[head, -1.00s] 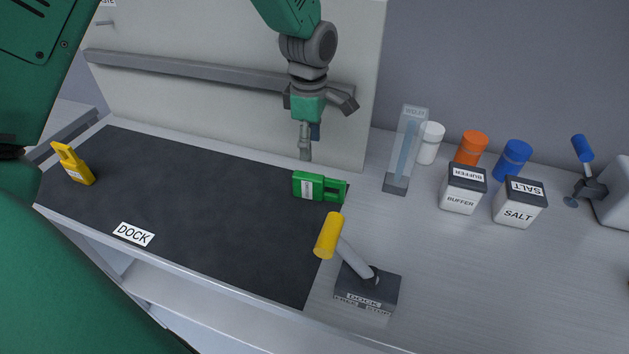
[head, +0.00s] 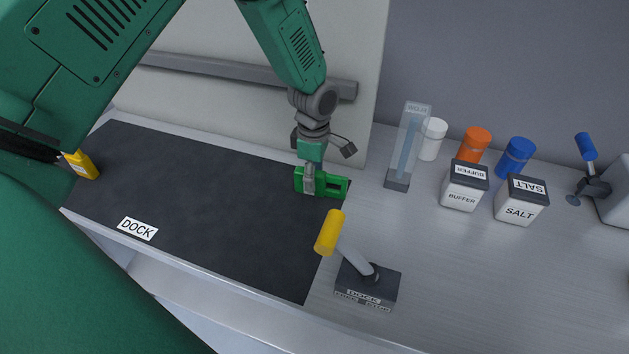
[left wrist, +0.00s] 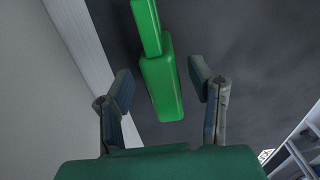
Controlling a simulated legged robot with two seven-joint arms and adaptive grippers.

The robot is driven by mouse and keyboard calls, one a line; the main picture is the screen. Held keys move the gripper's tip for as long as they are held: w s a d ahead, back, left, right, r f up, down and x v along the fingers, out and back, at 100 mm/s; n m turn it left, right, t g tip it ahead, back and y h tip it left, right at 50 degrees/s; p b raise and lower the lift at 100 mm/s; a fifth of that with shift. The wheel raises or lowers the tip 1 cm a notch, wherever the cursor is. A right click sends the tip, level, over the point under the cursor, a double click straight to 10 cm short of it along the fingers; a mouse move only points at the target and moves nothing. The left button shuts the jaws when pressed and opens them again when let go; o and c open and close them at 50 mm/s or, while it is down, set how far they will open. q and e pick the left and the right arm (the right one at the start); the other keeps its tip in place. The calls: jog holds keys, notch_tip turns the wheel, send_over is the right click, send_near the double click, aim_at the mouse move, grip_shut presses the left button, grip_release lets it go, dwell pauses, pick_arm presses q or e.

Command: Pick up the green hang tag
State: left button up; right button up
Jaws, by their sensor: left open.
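The green hang tag (head: 333,186) lies on the right end of the dark mat, near its back edge. In the left wrist view the green tag (left wrist: 162,75) shows between the two fingers, with clear gaps on both sides. My left gripper (head: 309,188) is over the tag in the head view and hides part of it. In the left wrist view my left gripper (left wrist: 160,88) is open, its fingers on either side of the tag. My right gripper is not in view.
A yellow tag (head: 83,165) is at the mat's left end. A yellow-handled dock lever (head: 330,232) stands just in front of the green tag. A clear column (head: 405,150), bottles and the buffer (head: 463,187) and salt (head: 520,202) boxes stand to the right.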

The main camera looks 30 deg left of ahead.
pick_arm(q)
jog(key=shift+d+r, duration=0.1)
jog(key=shift+d, duration=0.1)
jog(key=c, duration=1)
jog(key=shift+d, duration=0.15)
grip_shut()
jog(key=shift+r, duration=0.1)
notch_tip(320, 180, up, 10)
jog(key=shift+f+b, duration=0.1)
jog(key=shift+b, duration=0.2)
